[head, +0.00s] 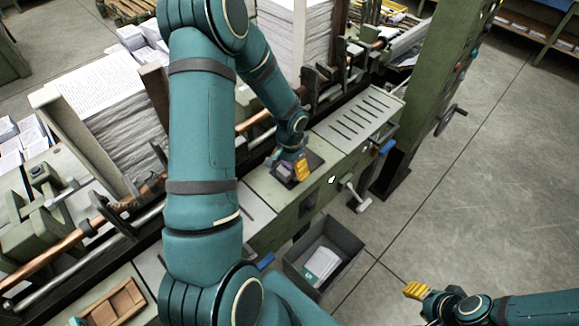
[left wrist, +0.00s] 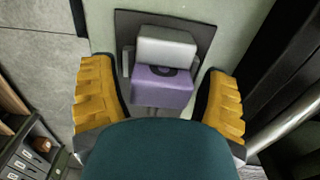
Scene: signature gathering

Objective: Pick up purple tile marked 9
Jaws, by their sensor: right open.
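The purple tile (left wrist: 161,88) shows in the left wrist view, a block with a dark round mark whose digit I cannot read. It sits against a grey block (left wrist: 166,48) on a dark mat (left wrist: 126,24). My left gripper (left wrist: 157,78) is open, with one yellow finger to each side of the tile and visible gaps between. In the head view my left gripper (head: 292,170) is low over the mat, and its arm and fingers hide much of the tile. My right gripper (head: 416,290) is open and empty at the lower right, away from the machine.
A green machine bench (head: 345,150) carries the mat, with a slotted plate (head: 362,114) beyond it. Tall paper stacks (head: 112,105) and copper-coloured bars (head: 45,258) are to the left. A dark bin (head: 350,242) with papers stands on the floor. The floor at right is clear.

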